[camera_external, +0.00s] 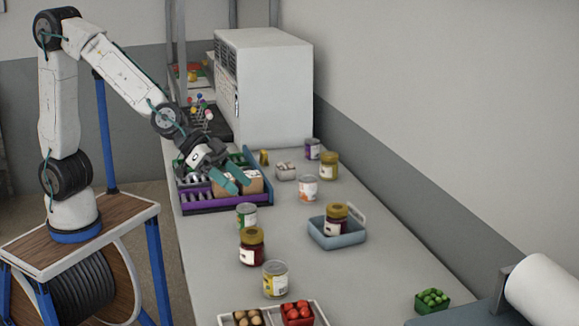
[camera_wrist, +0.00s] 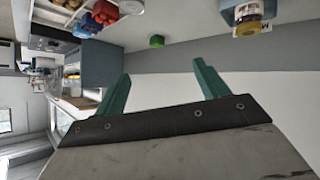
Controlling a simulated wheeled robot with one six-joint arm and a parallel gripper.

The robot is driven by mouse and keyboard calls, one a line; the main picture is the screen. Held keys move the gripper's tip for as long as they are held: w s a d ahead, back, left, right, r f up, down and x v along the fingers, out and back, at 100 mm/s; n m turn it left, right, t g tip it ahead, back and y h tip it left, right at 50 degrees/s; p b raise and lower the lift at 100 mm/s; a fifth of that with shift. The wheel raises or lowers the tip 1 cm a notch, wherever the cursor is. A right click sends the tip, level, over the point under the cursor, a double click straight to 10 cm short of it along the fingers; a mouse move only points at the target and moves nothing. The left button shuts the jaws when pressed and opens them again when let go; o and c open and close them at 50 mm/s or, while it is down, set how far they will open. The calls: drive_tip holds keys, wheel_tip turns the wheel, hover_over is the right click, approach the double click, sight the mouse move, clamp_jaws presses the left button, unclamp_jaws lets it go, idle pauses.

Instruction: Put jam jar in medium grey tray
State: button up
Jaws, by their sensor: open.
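A dark red jam jar with a gold lid (camera_external: 336,217) stands upright in a small blue-grey tray (camera_external: 338,241) right of the table's middle. A similar dark red jar (camera_external: 251,247) stands on the bare table to its left. My gripper (camera_external: 244,182), with teal fingers, is open and empty above the table, up and left of the tray, near the purple crate. In the wrist view the open fingers (camera_wrist: 160,69) point away from the camera with nothing between them. A tray with a jar (camera_wrist: 248,12) shows partly, cut off at the top right.
A purple and black divided crate (camera_external: 228,203) holds brown packages. Several other jars and cans, such as a yellow-labelled jar (camera_external: 275,280), stand on the table. A white tray (camera_external: 319,314) with produce and a green punnet (camera_external: 432,301) are at the front. A white cabinet (camera_external: 275,90) stands behind.

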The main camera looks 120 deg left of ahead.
drive_tip(key=s+d+r+m+g+h, duration=0.25)
drive_tip(key=s+d, duration=0.25)
drive_tip(key=s, duration=0.6)
drive_tip(key=s+f+m+g, duration=0.1)
drive_tip(key=s+g, duration=0.2)
drive_tip(key=s, duration=1.1)
drive_tip(key=s+f+g+y, duration=0.1)
drive_tip(key=s+g, duration=0.3)
drive_tip(key=s, duration=1.1)
drive_tip(key=shift+a+f+m, duration=0.2)
drive_tip(key=shift+f+m, duration=0.15)
drive_tip(key=shift+f, duration=0.45)
